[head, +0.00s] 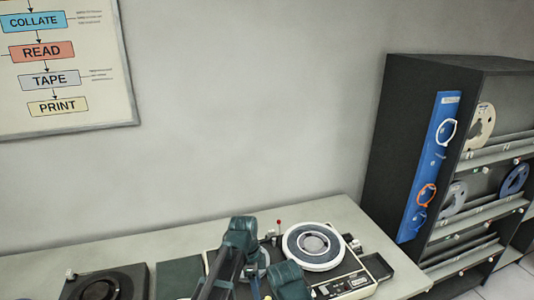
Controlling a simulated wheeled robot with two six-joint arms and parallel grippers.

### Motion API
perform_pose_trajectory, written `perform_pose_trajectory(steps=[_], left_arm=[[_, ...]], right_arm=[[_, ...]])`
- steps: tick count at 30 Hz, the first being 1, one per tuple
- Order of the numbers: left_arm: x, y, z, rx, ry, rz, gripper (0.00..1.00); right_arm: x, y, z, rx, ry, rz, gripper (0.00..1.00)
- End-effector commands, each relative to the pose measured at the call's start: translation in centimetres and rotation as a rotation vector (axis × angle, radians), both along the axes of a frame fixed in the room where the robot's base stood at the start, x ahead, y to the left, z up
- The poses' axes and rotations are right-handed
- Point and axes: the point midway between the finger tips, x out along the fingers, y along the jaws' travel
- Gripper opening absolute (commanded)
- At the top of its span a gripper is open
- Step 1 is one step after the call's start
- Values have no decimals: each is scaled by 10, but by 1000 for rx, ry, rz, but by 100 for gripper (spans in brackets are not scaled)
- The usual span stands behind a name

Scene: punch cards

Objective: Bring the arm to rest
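Dark green and grey arm parts of mine (241,238) rise from the bottom middle in the head view. They pass in front of the worktop and hide part of the machine behind them. I cannot make out any gripper fingers, and I cannot tell which of my arms these parts belong to.
A grey worktop (170,245) runs along the wall. It bears a tape deck with a white-rimmed reel (313,246) and a dark machine (105,284) at left. A black rack (395,150) with several reels stands at right. A flowchart board (105,60) hangs upper left.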

Motion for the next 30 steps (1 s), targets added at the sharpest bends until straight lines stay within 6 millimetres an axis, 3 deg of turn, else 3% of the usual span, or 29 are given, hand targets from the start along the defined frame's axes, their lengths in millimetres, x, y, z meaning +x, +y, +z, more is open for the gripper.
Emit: perform_pose_trajectory(steps=[1,6,15,21,30], left_arm=[[-23,1,-10,35,10,99,56],[-67,8,-26,154,20,490,56],[-125,23,-44,282,-25,1061,56],[-137,28,-47,305,-49,1226,56],[-137,28,-47,307,-52,1250,56]], right_arm=[[0,0,-9,0,0,0,0],[0,0,-23,0,0,1,0],[0,0,-41,-1,0,2,0],[0,0,-45,-1,0,3,0],[0,0,-45,-1,0,2,0]])
